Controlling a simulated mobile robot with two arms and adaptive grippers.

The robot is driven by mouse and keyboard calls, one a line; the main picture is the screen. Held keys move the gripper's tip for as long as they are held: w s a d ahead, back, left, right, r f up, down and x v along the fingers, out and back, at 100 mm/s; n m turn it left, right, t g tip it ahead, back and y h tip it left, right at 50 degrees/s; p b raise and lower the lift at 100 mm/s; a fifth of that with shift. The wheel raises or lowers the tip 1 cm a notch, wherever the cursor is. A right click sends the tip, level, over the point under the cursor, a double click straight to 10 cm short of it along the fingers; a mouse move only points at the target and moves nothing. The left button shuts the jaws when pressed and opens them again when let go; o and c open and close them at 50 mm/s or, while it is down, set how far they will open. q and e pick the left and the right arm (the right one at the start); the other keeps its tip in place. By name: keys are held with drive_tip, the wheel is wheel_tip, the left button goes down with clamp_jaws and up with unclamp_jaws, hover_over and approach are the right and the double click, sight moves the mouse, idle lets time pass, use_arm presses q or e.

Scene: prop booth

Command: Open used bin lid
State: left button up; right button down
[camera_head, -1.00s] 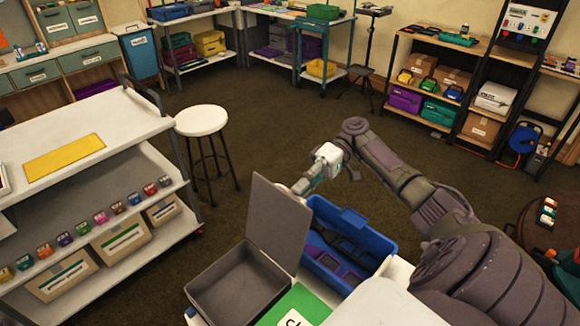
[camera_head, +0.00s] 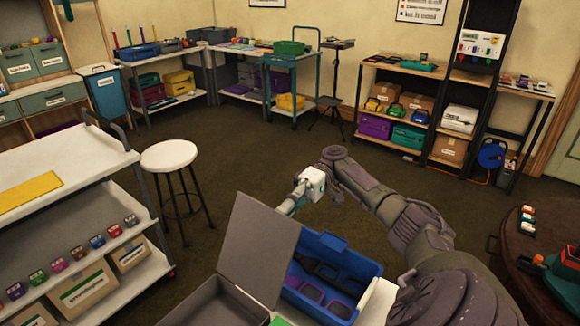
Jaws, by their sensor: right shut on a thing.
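A grey bin (camera_head: 215,303) stands at the bottom of the view, with its front cut off by the frame edge. Its flat grey lid (camera_head: 257,250) is raised and stands steeply up from the bin's right side. My right gripper (camera_head: 287,207) is at the lid's top edge, coming from behind it. It is shut on the lid; its fingertips are mostly hidden behind the panel. My left gripper is not in view.
A blue open bin (camera_head: 362,272) with dark and purple items stands right of the lid, under my right arm. A white cart (camera_head: 90,165) and a white stool (camera_head: 169,155) are at the left. A dark round table (camera_head: 535,245) is at the right. Open carpet lies beyond.

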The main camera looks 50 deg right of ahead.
drive_tip(key=c, duration=1.3)
unclamp_jaws()
drive_tip(key=shift+s+a+f+g, duration=0.15)
drive_tip(key=shift+a+f, duration=0.25)
drive_tip(key=shift+f, duration=0.25)
drive_tip(key=shift+a+f+g, duration=0.15)
drive_tip(key=shift+a+f, duration=0.2)
drive_tip(key=shift+f, duration=0.25)
drive_tip(key=shift+c, duration=0.2)
drive_tip(key=shift+o, duration=0.7)
drive_tip(key=shift+a+r, duration=0.15)
drive_tip(key=shift+a, duration=0.1)
drive_tip(key=shift+d, duration=0.25)
wheel_tip(320, 180, up, 11)
drive_tip(key=shift+d, duration=0.1)
